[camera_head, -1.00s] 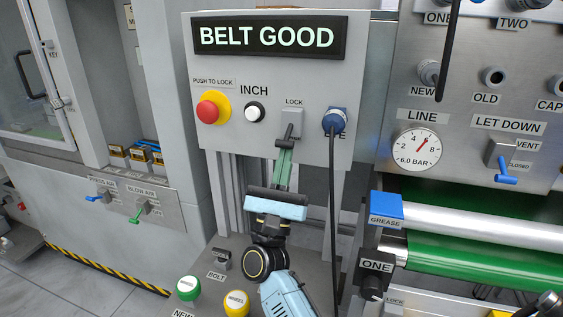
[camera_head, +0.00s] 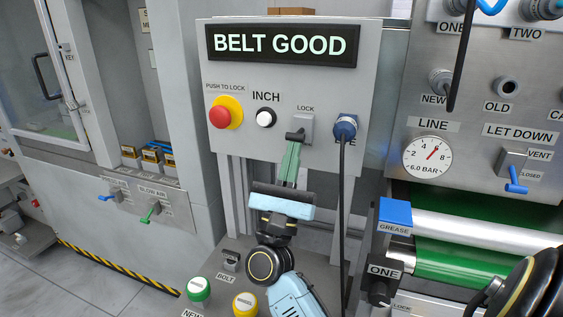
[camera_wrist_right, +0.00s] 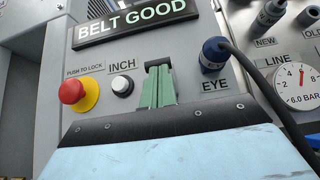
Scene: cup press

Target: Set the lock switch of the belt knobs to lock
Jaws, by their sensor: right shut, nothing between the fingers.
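The lock switch is a grey plate (camera_head: 306,124) labelled LOCK on the panel under the BELT GOOD display, with a short dark lever (camera_head: 295,135). My right gripper (camera_head: 291,146) is shut and empty, its green fingers pointing up just under the lever. The tips appear to touch the lever, which looks pushed up and outward. In the right wrist view the closed fingers (camera_wrist_right: 157,82) stand in front of the switch, with a dark bar (camera_wrist_right: 158,62) across their tips; they hide most of the plate. My left gripper is out of view.
A red push button (camera_head: 220,117) and a white INCH button (camera_head: 265,118) are left of the switch. The blue EYE connector (camera_head: 345,127) with its hanging black cable is close on the right. The ONE knob (camera_head: 380,292) is lower right.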

